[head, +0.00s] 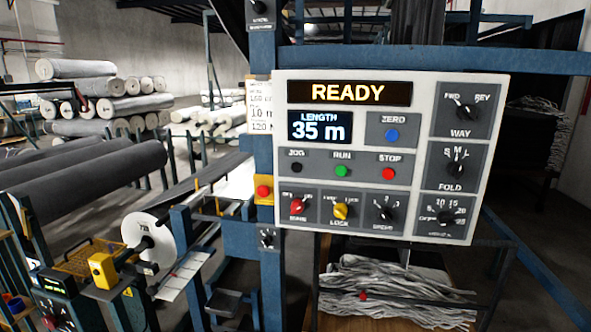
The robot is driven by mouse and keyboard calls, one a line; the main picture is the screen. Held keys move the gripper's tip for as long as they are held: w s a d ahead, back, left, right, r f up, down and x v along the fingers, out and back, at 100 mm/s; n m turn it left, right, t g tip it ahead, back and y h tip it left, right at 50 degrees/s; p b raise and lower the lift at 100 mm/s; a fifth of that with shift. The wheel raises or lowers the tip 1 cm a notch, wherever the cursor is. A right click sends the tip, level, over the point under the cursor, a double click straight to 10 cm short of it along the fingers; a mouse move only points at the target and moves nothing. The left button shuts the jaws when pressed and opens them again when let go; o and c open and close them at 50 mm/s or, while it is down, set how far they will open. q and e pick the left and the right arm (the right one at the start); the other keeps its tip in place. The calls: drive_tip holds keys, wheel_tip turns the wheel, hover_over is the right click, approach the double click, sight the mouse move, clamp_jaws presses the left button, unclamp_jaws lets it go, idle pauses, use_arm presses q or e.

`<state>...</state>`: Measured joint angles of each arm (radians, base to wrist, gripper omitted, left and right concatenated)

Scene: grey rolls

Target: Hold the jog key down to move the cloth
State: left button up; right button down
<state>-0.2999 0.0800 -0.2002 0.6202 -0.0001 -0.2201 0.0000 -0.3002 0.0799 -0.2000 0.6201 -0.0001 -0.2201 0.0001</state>
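The control panel (390,155) hangs on a blue post in the middle of the head view. Its black jog key (296,168) sits at the left of a row, beside the green run key (341,170) and the red stop key (389,173). The upper display (348,93) reads READY. The length display (320,127) reads 35 m. Folded grey cloth (395,290) lies in a pile below the panel. Neither of my grippers shows in the head view.
Lower on the panel are a red knob (297,205), a yellow lock knob (341,211) and black dials. A red button on a yellow box (263,190) is on the post.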

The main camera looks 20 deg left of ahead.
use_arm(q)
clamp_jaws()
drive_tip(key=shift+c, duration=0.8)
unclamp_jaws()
